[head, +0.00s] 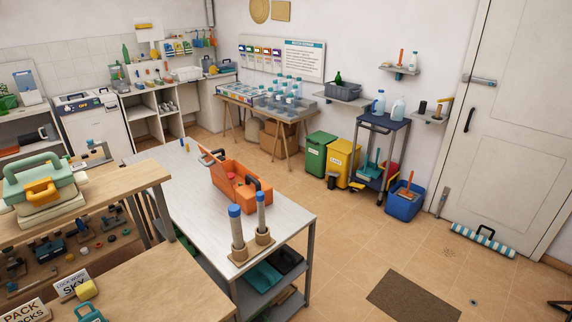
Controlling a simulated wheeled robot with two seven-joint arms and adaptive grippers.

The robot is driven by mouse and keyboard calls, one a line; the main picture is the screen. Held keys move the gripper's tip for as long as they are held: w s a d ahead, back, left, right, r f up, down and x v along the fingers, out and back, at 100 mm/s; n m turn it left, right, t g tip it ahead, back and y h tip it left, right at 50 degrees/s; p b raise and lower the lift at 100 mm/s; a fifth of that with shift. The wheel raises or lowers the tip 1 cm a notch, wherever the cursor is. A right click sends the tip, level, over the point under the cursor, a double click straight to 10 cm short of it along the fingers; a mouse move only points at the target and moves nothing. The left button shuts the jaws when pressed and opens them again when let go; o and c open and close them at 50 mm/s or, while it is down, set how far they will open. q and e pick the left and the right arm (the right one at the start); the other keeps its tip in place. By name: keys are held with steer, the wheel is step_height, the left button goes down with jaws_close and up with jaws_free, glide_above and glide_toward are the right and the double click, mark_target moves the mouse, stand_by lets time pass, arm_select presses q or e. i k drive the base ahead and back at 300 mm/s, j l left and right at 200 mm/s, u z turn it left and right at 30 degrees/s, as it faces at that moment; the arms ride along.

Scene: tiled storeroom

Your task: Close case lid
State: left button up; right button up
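An orange case (228,193) stands on the long white-topped table (172,172), near its middle. Its top looks open, with dark contents inside and a dark handle at its right end. An orange piece (210,157) rises at its far left end; I cannot tell whether this is the lid. A pale green case (38,172) with a yellow part at its front lies on the wooden bench at the left; its lid looks down. Neither of my grippers is in view.
Two upright blue-topped cylinders on wooden bases, one (236,225) left of the other (261,212), stand at the table's near end. A green bin (319,155), a yellow bin (342,163) and a trolley (378,150) stand behind. Tiled floor right of the table is mostly clear.

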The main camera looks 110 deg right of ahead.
mark_target(212, 162)
steer(key=z, duration=3.3)
steer(key=i+l, duration=0.1)
steer(key=l, duration=0.65)
steer(key=l+u, duration=0.15)
steer(key=l, duration=0.6)
steer(key=i, duration=0.05)
